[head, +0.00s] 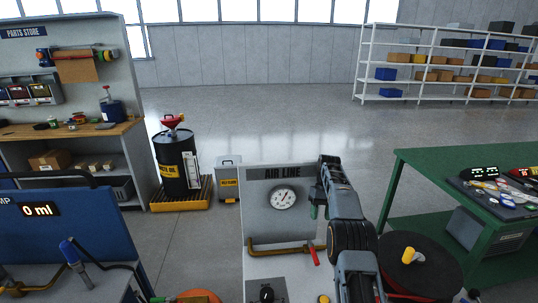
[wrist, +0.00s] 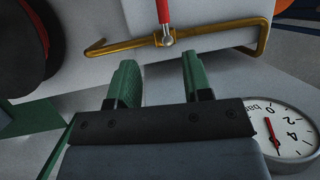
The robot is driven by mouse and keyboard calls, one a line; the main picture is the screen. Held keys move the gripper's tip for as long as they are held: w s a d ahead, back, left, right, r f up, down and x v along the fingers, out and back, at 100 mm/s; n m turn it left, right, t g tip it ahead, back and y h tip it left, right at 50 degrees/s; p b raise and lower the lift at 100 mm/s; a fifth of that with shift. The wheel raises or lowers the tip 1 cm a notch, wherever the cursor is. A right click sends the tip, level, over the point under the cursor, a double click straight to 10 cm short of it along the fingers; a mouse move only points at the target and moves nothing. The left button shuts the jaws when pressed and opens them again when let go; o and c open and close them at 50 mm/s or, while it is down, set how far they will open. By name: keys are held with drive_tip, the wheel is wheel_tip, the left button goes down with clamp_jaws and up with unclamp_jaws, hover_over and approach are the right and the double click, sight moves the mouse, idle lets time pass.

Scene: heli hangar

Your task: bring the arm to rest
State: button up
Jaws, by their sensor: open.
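My gripper (wrist: 158,85) shows in the wrist view with two green fingers apart and nothing between them. In the head view my gripper (head: 320,205) hangs in front of the AIR LINE panel (head: 258,220), to the right of its round gauge (head: 283,200). A brass pipe (head: 275,249) with a red lever (head: 315,256) lies below the gripper. In the wrist view the red lever (wrist: 163,12) and brass pipe (wrist: 225,32) are beyond the fingertips, apart from them. The gauge (wrist: 292,132) is beside the gripper at the right.
A green table (head: 420,159) with small items stands at the right. A dark round drum top (head: 425,268) is close to my arm. A blue pump unit (head: 60,235) stands at the left, and an oil drum (head: 176,165) behind it. The floor (head: 260,125) beyond the panel is clear.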

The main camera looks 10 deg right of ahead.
wheel_tip(320, 180, down, 5)
drive_tip(key=s+m, duration=0.1)
drive_tip(key=s+a+r+t, duration=0.2)
drive_tip(key=s+r, duration=0.3)
drive_tip(key=s, duration=0.5)
drive_tip(key=s+a+r+t+h+p, duration=0.1)
drive_tip(key=s+a+r+t, duration=0.2)
drive_tip(key=s, duration=0.7)
drive_tip(key=s+a+r+t+h+p, duration=0.1)
drive_tip(key=s+a+r, duration=0.4)
drive_tip(key=s, duration=0.5)
drive_tip(key=shift+s+a+r+n+t, duration=0.15)
drive_tip(key=shift+s+r+n+t, duration=0.2)
drive_tip(key=shift+r+t, duration=0.6)
drive_tip(key=shift+c, duration=0.3)
